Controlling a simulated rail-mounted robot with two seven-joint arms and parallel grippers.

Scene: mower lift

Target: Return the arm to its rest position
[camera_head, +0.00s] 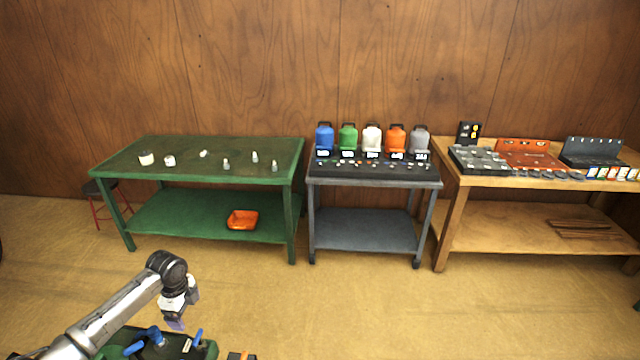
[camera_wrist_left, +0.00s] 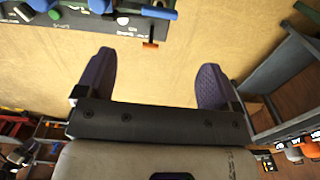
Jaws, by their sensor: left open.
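My left arm comes in from the lower left in the head view, with its gripper (camera_head: 176,322) pointing down above a green work surface with blue-handled parts (camera_head: 155,336). In the left wrist view the two purple fingers of this gripper (camera_wrist_left: 155,80) stand wide apart with only floor showing between them. Nothing is held. The blue-handled parts also show at the top left of the left wrist view (camera_wrist_left: 105,10), apart from the fingers. My right gripper is in neither view.
A green table (camera_head: 270,152) with small white items stands at the back left, with an orange tray (camera_head: 242,220) on its lower shelf. A grey cart (camera_head: 365,240) carries coloured jugs. A wooden bench (camera_head: 500,215) stands right. The floor between is clear.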

